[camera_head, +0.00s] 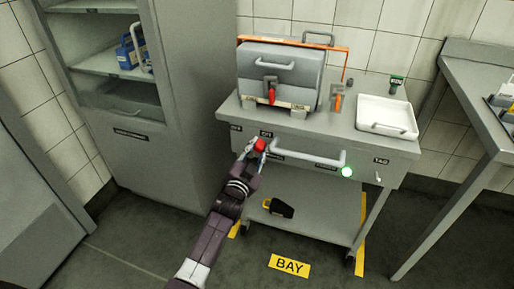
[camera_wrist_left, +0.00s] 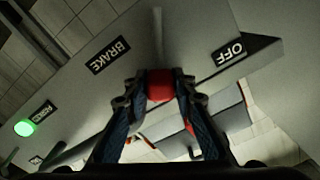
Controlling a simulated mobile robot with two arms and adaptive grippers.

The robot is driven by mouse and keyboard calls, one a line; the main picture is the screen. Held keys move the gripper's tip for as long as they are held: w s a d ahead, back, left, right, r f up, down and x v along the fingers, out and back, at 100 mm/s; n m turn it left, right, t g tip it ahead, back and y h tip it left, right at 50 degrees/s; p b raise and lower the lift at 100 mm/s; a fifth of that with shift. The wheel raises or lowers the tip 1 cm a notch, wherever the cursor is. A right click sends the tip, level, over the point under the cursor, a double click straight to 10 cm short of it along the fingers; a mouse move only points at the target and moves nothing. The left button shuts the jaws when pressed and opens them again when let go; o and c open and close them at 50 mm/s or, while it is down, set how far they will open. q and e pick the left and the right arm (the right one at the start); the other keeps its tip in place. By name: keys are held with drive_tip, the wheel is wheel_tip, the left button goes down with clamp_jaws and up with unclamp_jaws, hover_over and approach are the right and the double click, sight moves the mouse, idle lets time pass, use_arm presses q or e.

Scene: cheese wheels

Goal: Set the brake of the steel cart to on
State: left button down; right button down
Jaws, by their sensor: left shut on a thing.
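The steel cart (camera_head: 330,134) stands against the tiled wall. A red knob (camera_head: 260,145) sits at the left of its front panel, close to a small dark label that reads OFF (camera_head: 265,133). My left gripper (camera_head: 257,149) is at this knob. In the left wrist view the red knob (camera_wrist_left: 160,84) is between the two fingertips, and the gripper is shut on it. The OFF label (camera_wrist_left: 231,52) and a BRAKE label (camera_wrist_left: 108,55) show upside down on either side of the knob. My right gripper is not in view.
The cart carries a grey case (camera_head: 281,78) and a white tray (camera_head: 387,116). A handle (camera_head: 310,155) and a green light (camera_head: 347,172) are right of the knob. A dark box (camera_head: 278,207) is on the lower shelf. A cabinet (camera_head: 185,100) stands left, a steel table (camera_head: 480,95) right.

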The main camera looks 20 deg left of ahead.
use_arm(q)
drive_tip(key=shift+w+r, duration=0.1)
drive_tip(key=shift+r, duration=0.05)
drive_tip(key=c, duration=2.1)
unclamp_jaws()
drive_tip(key=o, duration=0.5)
drive_tip(key=shift+w+d, duration=0.1)
drive_tip(key=s, duration=1.2)
